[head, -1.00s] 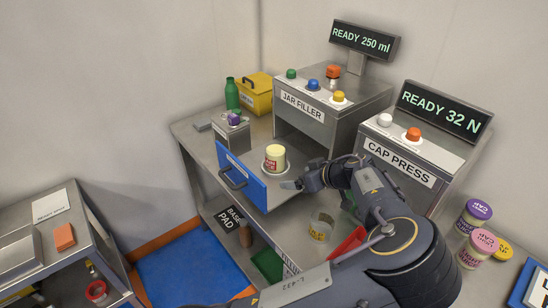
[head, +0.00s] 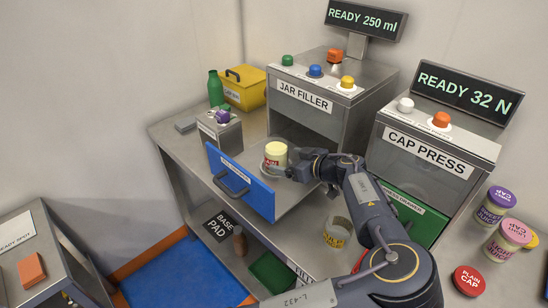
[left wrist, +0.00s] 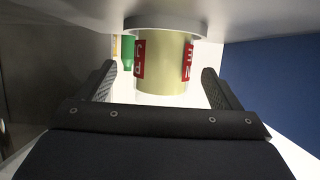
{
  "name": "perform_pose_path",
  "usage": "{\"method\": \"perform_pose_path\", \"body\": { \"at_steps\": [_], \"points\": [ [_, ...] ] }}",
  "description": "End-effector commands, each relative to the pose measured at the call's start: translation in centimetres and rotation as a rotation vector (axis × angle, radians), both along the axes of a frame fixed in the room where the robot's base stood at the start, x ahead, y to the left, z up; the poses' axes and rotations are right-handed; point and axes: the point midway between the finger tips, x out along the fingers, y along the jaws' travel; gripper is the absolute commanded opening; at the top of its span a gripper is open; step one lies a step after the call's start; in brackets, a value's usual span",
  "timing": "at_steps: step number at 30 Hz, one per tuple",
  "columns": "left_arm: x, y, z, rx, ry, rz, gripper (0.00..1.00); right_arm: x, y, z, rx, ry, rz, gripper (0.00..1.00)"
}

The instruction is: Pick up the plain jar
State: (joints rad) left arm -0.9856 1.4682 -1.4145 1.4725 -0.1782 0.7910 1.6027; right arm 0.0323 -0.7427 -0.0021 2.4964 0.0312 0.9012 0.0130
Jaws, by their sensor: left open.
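The plain jar (head: 275,155), pale cream with a red label, stands upright on a round white seat inside the pulled-out blue-fronted drawer of the jar filler. It also shows in the left wrist view (left wrist: 163,78), which looks upside down, with red label patches on its sides. My left gripper (head: 296,168) is open at the jar's right side in the head view. In the left wrist view the jar stands ahead, lined up between the two spread fingers (left wrist: 160,82), with a gap on each side. My right gripper is not in view.
The blue drawer front (head: 240,182) stands left of the jar. The jar filler (head: 330,105) rises behind, the cap press (head: 430,150) to the right. A glass jar (head: 338,232) stands below my left forearm. Several labelled jars and a red plain cap (head: 468,280) lie at the right.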

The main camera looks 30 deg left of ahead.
Motion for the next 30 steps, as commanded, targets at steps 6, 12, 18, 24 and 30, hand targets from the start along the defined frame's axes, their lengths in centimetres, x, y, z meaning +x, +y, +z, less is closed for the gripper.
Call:
{"method": "perform_pose_path", "body": {
  "at_steps": [6, 12, 18, 24, 30],
  "points": [
    [0.6, 2.9, -0.7, 0.001, 0.003, 0.003, 0.86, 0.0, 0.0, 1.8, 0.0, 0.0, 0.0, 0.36],
    [1.3, 4.8, -1.8, 0.0, 0.001, 0.001, 0.86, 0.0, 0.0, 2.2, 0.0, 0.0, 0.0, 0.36],
    [1.4, 4.9, -2.0, -0.001, 0.0, -0.001, 0.86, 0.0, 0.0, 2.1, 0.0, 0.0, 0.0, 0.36],
    [1.3, 4.9, -2.0, -0.001, 0.0, -0.001, 0.68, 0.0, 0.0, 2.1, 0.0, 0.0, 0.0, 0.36],
    [1.3, 4.9, -2.0, -0.001, 0.001, -0.001, 0.41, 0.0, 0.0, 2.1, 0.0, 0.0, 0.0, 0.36]
  ]
}}
